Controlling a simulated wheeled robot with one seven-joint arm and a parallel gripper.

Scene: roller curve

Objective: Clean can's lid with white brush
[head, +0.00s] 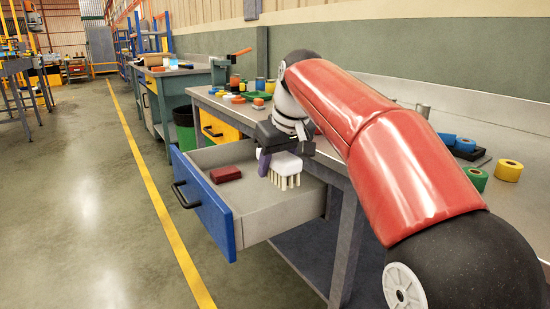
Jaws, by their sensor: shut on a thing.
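My gripper (284,150) is above the open drawer and is shut on the white brush (285,166). The brush's pale bristles point down, over the right part of the drawer. A purple piece (264,162) hangs at the left of the gripper; I cannot tell whether it belongs to the brush. A small grey metal can (423,110) stands on the bench behind my arm, its lower part partly hidden. I cannot make out its lid or any dirt on it.
The drawer (218,158) with a blue front is pulled out and holds a dark red block (225,174). Coloured tape rolls, such as a yellow one (509,170) and a green one (476,178), lie on the bench (520,205). Floor left of the drawer is clear.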

